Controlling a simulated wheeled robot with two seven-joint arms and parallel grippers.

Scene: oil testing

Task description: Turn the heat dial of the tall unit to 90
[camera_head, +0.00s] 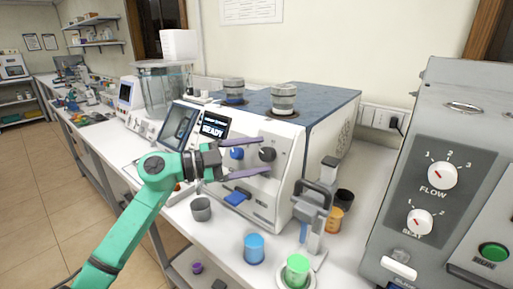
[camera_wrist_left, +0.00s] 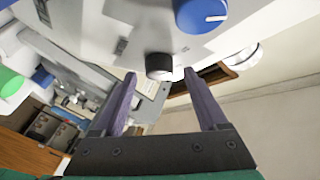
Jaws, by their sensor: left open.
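The tall grey unit (camera_head: 400,160) stands at the right. It carries a white FLOW dial (camera_head: 442,175) and, below it, a smaller dial (camera_head: 419,221) whose label looks like HEAT, with numbers 1 and 2 legible. My left gripper (camera_head: 264,155) is open in front of the white machine, with its purple fingers pointing at the black knob (camera_head: 267,154). In the left wrist view the black knob (camera_wrist_left: 159,68) shows between the open fingertips (camera_wrist_left: 159,76); I cannot tell whether they touch it. A blue knob (camera_head: 236,153) is beside it. My right gripper is out of view.
The white machine (camera_head: 285,185) has a READY screen (camera_head: 213,126). A grey cup (camera_head: 201,208), a blue cup (camera_head: 254,248), a green cup (camera_head: 298,268) and an orange jar (camera_head: 334,219) stand on the bench. A handled stand (camera_head: 313,225) is between the two machines.

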